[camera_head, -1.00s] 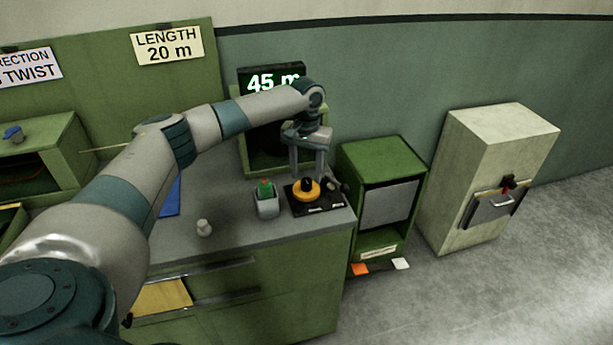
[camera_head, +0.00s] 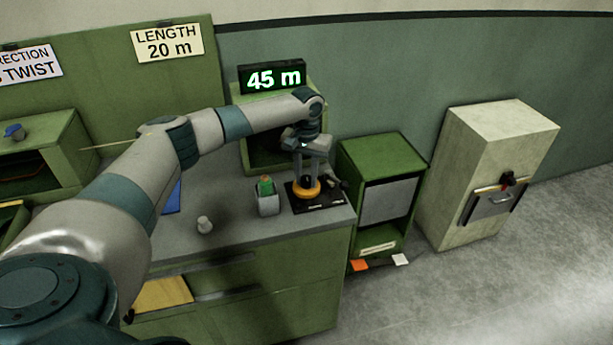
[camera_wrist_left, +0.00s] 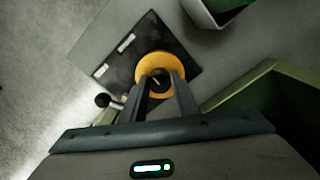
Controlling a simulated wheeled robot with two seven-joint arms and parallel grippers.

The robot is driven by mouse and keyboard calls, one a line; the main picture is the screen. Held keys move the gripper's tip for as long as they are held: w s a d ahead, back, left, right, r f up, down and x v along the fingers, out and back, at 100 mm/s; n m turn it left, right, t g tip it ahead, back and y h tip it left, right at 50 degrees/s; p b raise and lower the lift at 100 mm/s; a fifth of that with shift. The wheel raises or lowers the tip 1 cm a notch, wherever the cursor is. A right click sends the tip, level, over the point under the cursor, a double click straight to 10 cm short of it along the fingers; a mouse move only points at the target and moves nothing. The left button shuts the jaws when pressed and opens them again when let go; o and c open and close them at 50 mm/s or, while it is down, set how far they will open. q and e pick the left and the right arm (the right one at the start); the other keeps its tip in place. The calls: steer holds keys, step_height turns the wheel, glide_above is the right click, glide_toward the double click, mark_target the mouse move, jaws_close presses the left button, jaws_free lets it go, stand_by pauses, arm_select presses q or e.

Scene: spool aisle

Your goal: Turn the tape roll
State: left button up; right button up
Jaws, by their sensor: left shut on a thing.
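The tape roll (camera_head: 301,195) is a yellow ring with a dark core, lying flat on a black base plate (camera_head: 331,204) near the right end of the counter. My left gripper (camera_head: 307,181) points down from above and is shut at the middle of the roll. In the left wrist view the two fingers (camera_wrist_left: 161,84) close at the dark core, inside the yellow ring (camera_wrist_left: 149,61). The fingers hide part of the core and of the ring's near side. My right gripper is not in view.
A grey bin (camera_head: 267,204) with a green thing stands left of the plate. Behind, a display (camera_head: 272,77) reads "45 m". A green cabinet (camera_head: 383,148) stands to the right.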

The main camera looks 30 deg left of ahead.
arm_select(q)
steer(key=shift+r, duration=0.1)
steer(key=shift+r+m+p, duration=0.1)
steer(key=shift+m+p, duration=0.85)
steer(key=shift+m, duration=0.05)
steer(key=shift+m+p, duration=0.85)
steer(key=shift+m, duration=0.35)
steer(key=m+p, duration=0.1)
steer(key=m, duration=0.3)
steer(key=shift+p, duration=0.4)
steer(key=m, duration=0.5)
steer(key=shift+p, duration=0.4)
steer(key=m, duration=0.5)
steer(key=shift+m, duration=0.3)
steer(key=o, duration=1.1)
steer(key=shift+c, duration=0.2)
